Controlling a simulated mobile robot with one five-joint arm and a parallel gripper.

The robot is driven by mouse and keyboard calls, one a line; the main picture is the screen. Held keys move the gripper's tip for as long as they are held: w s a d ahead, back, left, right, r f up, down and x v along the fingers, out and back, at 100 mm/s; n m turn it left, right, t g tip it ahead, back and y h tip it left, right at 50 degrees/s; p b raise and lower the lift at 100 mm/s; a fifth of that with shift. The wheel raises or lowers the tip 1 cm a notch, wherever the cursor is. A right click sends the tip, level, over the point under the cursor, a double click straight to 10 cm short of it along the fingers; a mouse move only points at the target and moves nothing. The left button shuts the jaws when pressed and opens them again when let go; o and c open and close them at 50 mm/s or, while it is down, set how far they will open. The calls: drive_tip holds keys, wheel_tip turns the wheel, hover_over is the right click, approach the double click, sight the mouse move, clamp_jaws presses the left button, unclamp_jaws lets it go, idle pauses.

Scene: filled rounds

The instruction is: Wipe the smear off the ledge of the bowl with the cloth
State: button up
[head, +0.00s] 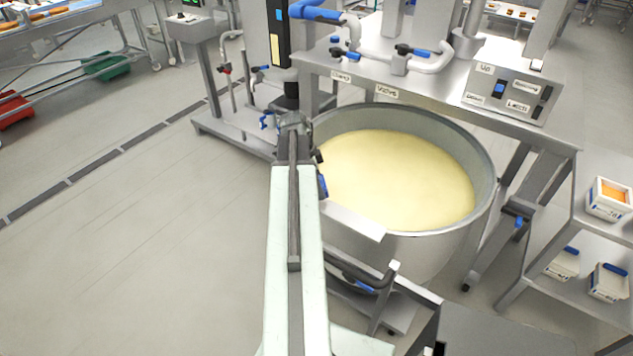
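The large metal bowl (488,165) stands right of my arm, filled almost to the rim with a pale yellow mass (395,175). A flat pale metal plate, perhaps the ledge (352,220), juts along the bowl's near left side; my arm covers its left end. I make out no smear on it. My arm reaches up from the bottom of the picture. Its far end, where my gripper (293,123) appears to be, is at the bowl's left rim, small and dark against the machine. I cannot tell its fingers apart or see a cloth in it.
A steel machine frame (425,95) with pipes, blue handles and a control box (512,93) stands behind the bowl. A steel shelf (605,245) with white tubs is at the right. A bent black handle (370,278) sits below the ledge.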

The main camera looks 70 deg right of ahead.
wheel_tip(320, 180, up, 3)
drive_tip(key=p, duration=0.3)
drive_tip(key=shift+r, duration=0.1)
idle(0.3)
